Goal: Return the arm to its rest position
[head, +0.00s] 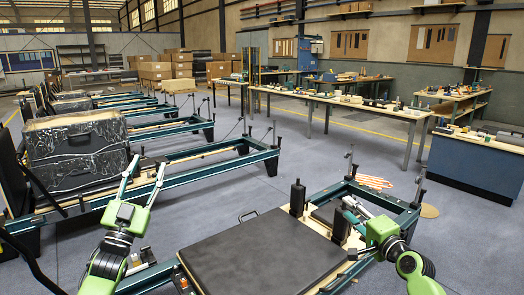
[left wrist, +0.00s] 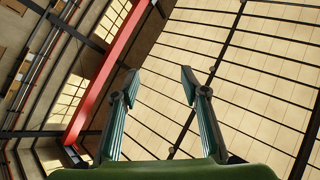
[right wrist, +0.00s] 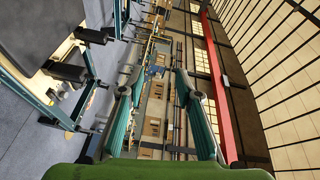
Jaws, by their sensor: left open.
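My left arm comes in at the lower left of the head view and is raised. Its gripper (head: 149,166) points upward with the two fingers apart. In the left wrist view the left gripper (left wrist: 160,84) is open and empty, with only roof beams and ceiling behind it. My right arm comes in at the lower right. Its gripper (head: 350,208) shows beside the near reformer's end. In the right wrist view the right gripper (right wrist: 159,82) is open with nothing between its fingers.
A reformer with a black padded carriage (head: 262,258) stands close in front. A black shoulder post (head: 297,197) rises near the right gripper. A wrapped black stack (head: 78,150) stands behind the left gripper. Workbenches (head: 340,103) line the back. Grey floor (head: 240,180) lies between the rows.

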